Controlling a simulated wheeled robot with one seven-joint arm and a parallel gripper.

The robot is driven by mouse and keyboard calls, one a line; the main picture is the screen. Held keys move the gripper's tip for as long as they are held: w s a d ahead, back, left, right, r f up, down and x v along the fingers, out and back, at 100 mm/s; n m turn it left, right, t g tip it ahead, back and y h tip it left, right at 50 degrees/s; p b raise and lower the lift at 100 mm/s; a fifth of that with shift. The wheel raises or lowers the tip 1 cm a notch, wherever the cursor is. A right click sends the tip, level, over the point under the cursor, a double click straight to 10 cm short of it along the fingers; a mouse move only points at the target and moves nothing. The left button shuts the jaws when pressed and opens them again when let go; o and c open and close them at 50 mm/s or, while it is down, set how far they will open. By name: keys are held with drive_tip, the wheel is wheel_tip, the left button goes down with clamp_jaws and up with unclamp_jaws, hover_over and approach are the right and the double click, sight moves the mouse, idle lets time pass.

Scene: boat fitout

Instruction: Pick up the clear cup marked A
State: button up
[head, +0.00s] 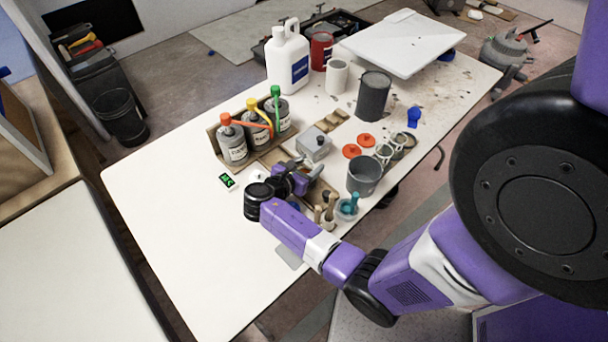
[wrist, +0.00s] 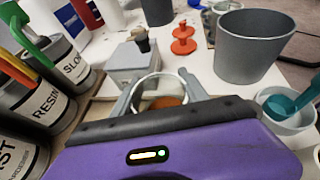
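My gripper (wrist: 160,84) is low over the near part of the workbench, just in front of a grey metal box. Its two fingers are spread apart. The rim of a clear cup (wrist: 156,77) shows between them in the wrist view, with a brownish tone inside it. I cannot tell whether the fingers touch the cup. No letter A is readable on it, and its lower part is hidden behind my gripper. In the head view my gripper (head: 305,168) hides this spot. Two other clear-looking cups (head: 383,153) stand farther right, beside orange discs.
The grey box (head: 313,144) stands just beyond my gripper. Labelled bottles (head: 232,143) stand in a rack to the left. A grey bucket (head: 364,176) and a bowl with a teal tool (head: 347,208) are to the right. The bench's left end (head: 160,205) is clear.

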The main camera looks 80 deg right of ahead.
drive_tip(key=shift+c, duration=1.2)
drive_tip(key=shift+r, duration=0.1)
